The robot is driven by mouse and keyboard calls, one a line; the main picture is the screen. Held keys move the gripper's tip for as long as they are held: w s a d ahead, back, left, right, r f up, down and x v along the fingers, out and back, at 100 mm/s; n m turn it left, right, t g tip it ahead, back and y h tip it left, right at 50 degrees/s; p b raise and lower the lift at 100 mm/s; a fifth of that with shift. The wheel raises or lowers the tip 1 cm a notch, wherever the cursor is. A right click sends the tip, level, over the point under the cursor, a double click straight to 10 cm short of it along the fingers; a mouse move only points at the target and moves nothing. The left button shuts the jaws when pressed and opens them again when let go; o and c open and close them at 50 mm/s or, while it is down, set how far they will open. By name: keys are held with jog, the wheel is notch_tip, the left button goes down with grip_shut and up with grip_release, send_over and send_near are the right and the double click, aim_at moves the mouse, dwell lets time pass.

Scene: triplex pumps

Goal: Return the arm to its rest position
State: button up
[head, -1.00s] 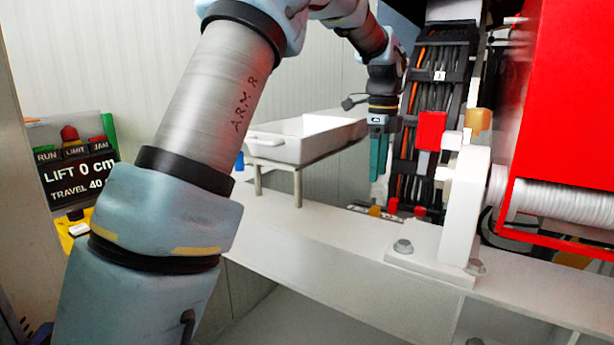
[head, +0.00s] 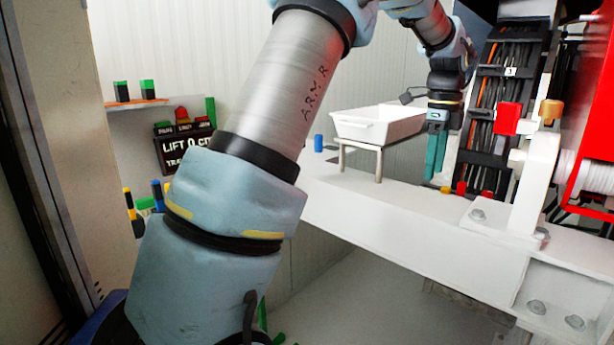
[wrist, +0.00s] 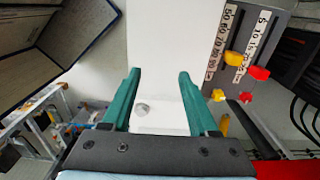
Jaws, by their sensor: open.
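My arm rises through the middle of the head view and bends over to the right. My gripper (head: 435,152) hangs with its teal fingers pointing down, just right of the white tray and left of the black cable panel. In the wrist view my gripper (wrist: 158,98) shows two teal fingers spread apart, with nothing between them. A pale surface with a grey bolt (wrist: 141,109) lies beyond the fingers.
A white tray (head: 375,126) stands on a small metal stand. A red block (head: 507,118) and the cable panel (head: 497,95) are close to the right of my gripper. A lift display (head: 183,148) is at the left. The wrist view shows scales (wrist: 228,45) with yellow and red markers.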

jog(key=s+a+f+n, duration=0.1)
jog(key=a+f+n, duration=0.3)
jog(key=a+n, duration=0.45)
jog(key=s+a+f+n, duration=0.1)
jog(key=a+f+n, duration=0.3)
jog(key=a, duration=0.8)
jog(key=s+a+f+n, duration=0.3)
jog(key=s+a+n, duration=0.2)
jog(key=a+n, duration=0.1)
jog(key=s+a+f+n+t, duration=0.1)
jog(key=s+a+f+n, duration=0.1)
jog(key=s+a+n, duration=0.4)
jog(key=shift+a+f+n+t, duration=0.35)
jog(key=shift+a+n, duration=0.2)
jog(key=shift+a, duration=0.6)
jog(key=shift+o, duration=0.2)
jog(key=shift+w, duration=0.1)
